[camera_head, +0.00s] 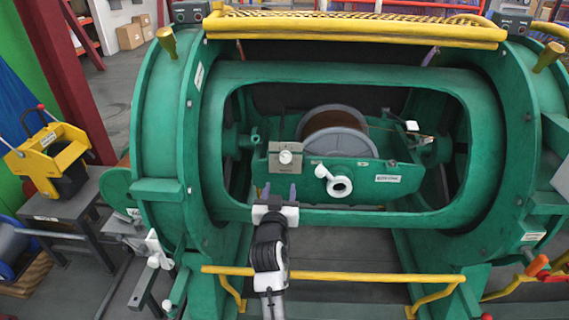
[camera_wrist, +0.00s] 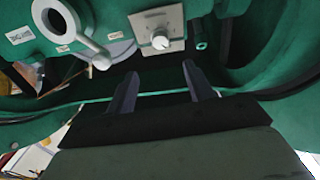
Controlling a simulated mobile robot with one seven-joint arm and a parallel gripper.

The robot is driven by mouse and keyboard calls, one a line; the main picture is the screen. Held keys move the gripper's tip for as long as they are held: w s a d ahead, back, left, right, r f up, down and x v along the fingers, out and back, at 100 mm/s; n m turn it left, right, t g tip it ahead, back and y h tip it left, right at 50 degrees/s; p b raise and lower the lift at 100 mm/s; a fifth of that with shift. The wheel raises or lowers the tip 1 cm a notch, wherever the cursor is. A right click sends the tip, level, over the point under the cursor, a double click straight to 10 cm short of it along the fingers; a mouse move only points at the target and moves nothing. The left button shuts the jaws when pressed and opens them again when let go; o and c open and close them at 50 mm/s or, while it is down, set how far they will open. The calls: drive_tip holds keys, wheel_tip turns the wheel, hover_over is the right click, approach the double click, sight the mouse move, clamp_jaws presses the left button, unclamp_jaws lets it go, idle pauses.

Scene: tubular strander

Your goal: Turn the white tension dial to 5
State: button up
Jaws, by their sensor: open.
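The white tension dial (camera_head: 286,157) is a small round knob on a beige plate (camera_head: 296,166) on the front of the green cradle inside the machine's window. In the wrist view the dial (camera_wrist: 160,42) sits on its plate (camera_wrist: 158,22) at top centre, with a pointer mark too small to read. My gripper (camera_head: 279,190) is open and empty, below the dial and apart from it, near the lower edge of the window. In the wrist view its two fingers (camera_wrist: 161,80) point up towards the plate with a gap between them. The dial's numbers cannot be read.
A white crank lever (camera_head: 335,182) sits right of the dial; it shows large in the wrist view (camera_wrist: 72,32). A grey spool (camera_head: 336,130) lies behind. The green window's lower edge (camera_head: 370,217) and a yellow rail (camera_head: 340,276) cross in front.

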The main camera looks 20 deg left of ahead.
sight(285, 160)
drive_tip(key=p+x, duration=0.2)
drive_tip(key=x, duration=1.1)
drive_tip(key=shift+r, duration=0.15)
drive_tip(key=shift+s, duration=0.1)
drive_tip(key=c, duration=1)
drive_tip(key=shift+f+m+b, duration=0.2)
drive_tip(key=shift+m+b, duration=0.1)
drive_tip(key=shift+b, duration=0.35)
